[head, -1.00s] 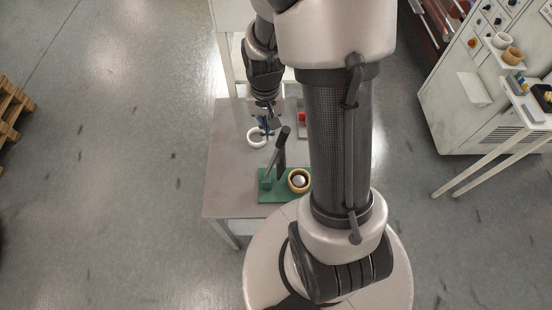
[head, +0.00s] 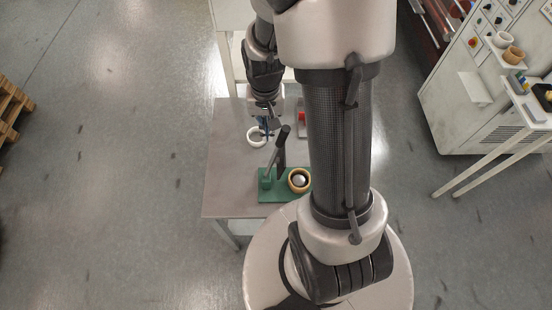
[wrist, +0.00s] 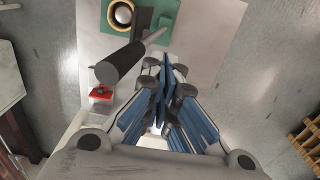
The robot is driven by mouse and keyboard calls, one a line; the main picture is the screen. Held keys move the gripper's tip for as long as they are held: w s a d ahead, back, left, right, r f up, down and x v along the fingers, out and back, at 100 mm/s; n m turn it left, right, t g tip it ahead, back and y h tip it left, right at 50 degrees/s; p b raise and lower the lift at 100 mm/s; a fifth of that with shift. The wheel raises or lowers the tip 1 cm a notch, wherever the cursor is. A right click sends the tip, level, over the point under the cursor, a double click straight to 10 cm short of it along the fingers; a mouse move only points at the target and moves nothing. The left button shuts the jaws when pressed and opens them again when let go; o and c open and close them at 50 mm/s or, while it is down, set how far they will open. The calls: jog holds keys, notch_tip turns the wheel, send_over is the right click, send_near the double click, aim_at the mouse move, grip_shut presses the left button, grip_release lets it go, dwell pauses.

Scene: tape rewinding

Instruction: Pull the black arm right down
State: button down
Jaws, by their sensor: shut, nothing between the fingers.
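The black arm (head: 284,133) is a lever with a thick black grip on a thin rod. It stands raised and tilted from the green base (head: 265,197) on the table. In the wrist view, its black grip (wrist: 120,66) points toward the camera, left of the fingers. My gripper (head: 267,130) is just left of the grip's top in the head view. Its blue fingers (wrist: 165,72) are shut and empty in the wrist view. I cannot tell whether they touch the lever.
A yellowish tape roll (head: 291,187) sits on the green base, beside the lever. A white ring (head: 251,140) lies on the grey table (head: 228,180) behind it. A red item (head: 302,118) is partly hidden by my arm. The table's left side is clear.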

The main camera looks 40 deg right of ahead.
jog(key=shift+s+d+f+b, duration=0.35)
jog(key=shift+d+f+b, duration=0.15)
jog(key=shift+f, duration=0.2)
jog(key=shift+s+d+f+b, duration=0.3)
jog(key=shift+d+f+b, duration=0.1)
jog(key=shift+f+b, duration=0.2)
jog(key=shift+s+d+f+b, duration=0.3)
jog(key=shift+s+d, duration=0.35)
jog(key=shift+d, duration=0.3)
jog(key=shift+s+d+f+b, duration=0.25)
jog(key=shift+s+d, duration=0.35)
jog(key=shift+d, duration=0.35)
jog(key=shift+s+d+f+b, duration=0.3)
jog(key=shift+s+d, duration=0.1)
jog(key=shift+d, duration=0.2)
jog(key=shift+s+d+f+b, duration=0.25)
jog(key=shift+s+d+f, duration=0.1)
jog(key=shift+d, duration=0.25)
jog(key=shift+s+d+f+b, duration=0.25)
jog(key=shift+s+d, duration=0.15)
jog(key=shift+d, duration=0.2)
